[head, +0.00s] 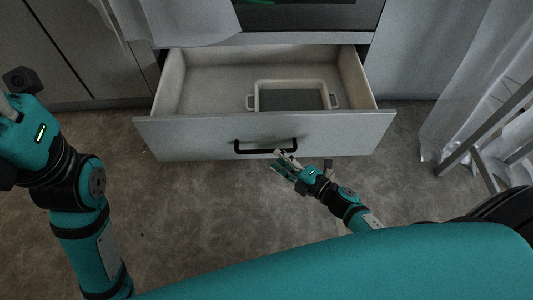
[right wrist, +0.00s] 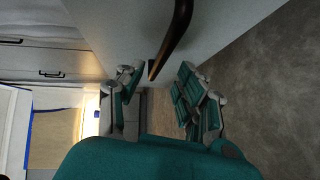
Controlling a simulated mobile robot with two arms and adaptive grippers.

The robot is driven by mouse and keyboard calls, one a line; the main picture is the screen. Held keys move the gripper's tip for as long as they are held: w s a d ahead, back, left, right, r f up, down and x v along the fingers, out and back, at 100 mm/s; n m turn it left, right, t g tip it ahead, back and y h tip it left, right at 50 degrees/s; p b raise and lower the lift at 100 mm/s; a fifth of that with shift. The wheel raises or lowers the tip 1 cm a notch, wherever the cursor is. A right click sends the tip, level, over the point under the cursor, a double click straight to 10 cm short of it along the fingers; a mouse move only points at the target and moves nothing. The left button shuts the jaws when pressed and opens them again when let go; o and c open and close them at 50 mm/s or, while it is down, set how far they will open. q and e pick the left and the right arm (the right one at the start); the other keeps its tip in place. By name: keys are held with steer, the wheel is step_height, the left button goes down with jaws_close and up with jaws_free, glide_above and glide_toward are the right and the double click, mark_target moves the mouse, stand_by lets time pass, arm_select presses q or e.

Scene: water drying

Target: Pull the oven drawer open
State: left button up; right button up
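The oven drawer (head: 200,138) stands pulled out under the oven, its interior visible from above. Its black bar handle (head: 265,148) runs across the middle of the front; the dark handle also shows close up in the right wrist view (right wrist: 174,38). My right gripper (head: 280,160) is just in front of the handle, near its right half. In the right wrist view its fingers (right wrist: 162,82) are spread apart with nothing between them, and the handle's end lies just beyond them. My left arm is at the left edge, its gripper (head: 8,108) partly cut off, away from the drawer.
A pale baking dish (head: 291,98) with two side handles sits in the drawer. The oven (head: 310,16) is above. A white cloth (head: 185,20) hangs at upper left. A sheer curtain (head: 470,80) and metal legs (head: 487,130) stand at right. The floor before the drawer is clear.

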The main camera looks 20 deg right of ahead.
mark_target(266, 150)
steer(key=b+x, duration=0.1)
steer(key=x, duration=0.5)
steer(key=shift+c, duration=0.4)
jaws_close()
